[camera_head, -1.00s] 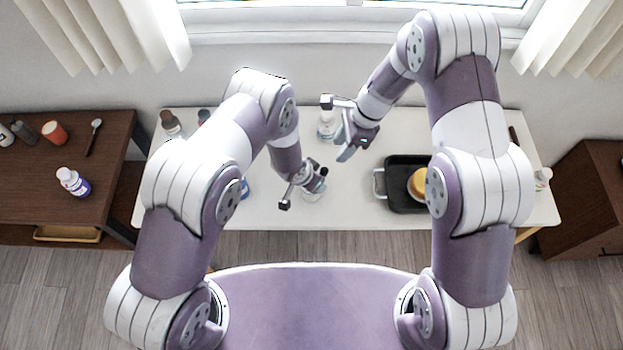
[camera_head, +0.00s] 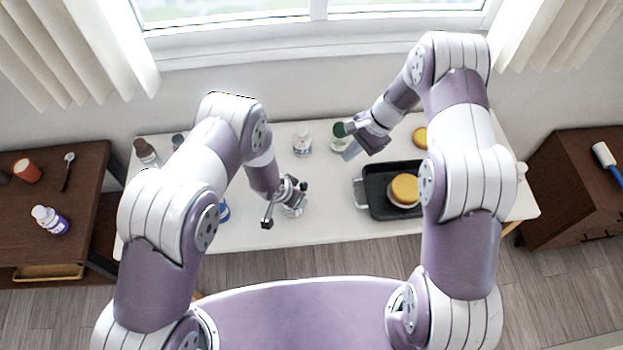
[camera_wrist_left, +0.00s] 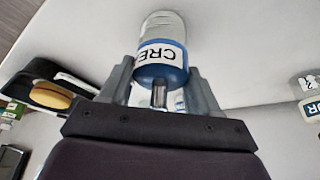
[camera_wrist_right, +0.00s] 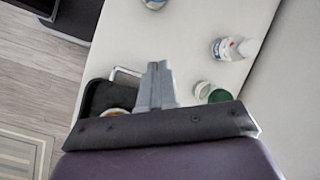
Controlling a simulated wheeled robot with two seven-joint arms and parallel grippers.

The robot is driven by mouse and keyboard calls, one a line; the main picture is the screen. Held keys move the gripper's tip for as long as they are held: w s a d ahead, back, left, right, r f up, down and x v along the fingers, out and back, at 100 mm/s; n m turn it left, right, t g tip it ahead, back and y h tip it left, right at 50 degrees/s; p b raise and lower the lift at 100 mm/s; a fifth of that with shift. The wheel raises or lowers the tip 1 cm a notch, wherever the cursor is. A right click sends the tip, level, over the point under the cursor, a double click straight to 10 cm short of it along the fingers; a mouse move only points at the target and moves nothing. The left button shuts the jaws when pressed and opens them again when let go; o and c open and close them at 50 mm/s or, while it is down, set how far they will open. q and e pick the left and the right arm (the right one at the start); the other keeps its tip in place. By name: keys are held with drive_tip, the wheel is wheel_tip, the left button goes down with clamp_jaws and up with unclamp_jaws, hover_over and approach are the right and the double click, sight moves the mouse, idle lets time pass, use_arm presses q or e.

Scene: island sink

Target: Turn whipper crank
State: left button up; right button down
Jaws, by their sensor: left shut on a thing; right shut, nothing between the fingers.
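A clear bottle with a blue band and a label reading "CRE" shows in the left wrist view (camera_wrist_left: 162,52), with a short metal rod (camera_wrist_left: 159,93) at its near end. My left gripper (camera_head: 285,206) is shut around this bottle at the table's front; its fingers lie on both sides. In the head view the bottle (camera_head: 294,209) is partly covered by the gripper. No crank can be made out clearly. My right gripper (camera_head: 352,151) is shut and empty above the table, beside a jar with a green lid (camera_head: 341,129). The jar lid also shows in the right wrist view (camera_wrist_right: 219,96).
A white labelled bottle (camera_head: 302,144) stands at the back. A black tray (camera_head: 377,207) with a yellow round thing (camera_head: 405,189) lies right of my left gripper. Brown and dark bottles (camera_head: 146,152) stand at the back left.

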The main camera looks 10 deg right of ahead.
drive_tip(key=s+a+f+n+y, duration=0.1)
drive_tip(key=a+f+n, duration=0.2)
drive_tip(key=n, duration=0.7)
drive_tip(key=s+a+f+n+y, duration=0.1)
drive_tip(key=a+f+n, duration=0.2)
drive_tip(key=a+n, duration=0.3)
drive_tip(key=n, duration=0.5)
drive_tip(key=shift+s+f, duration=0.1)
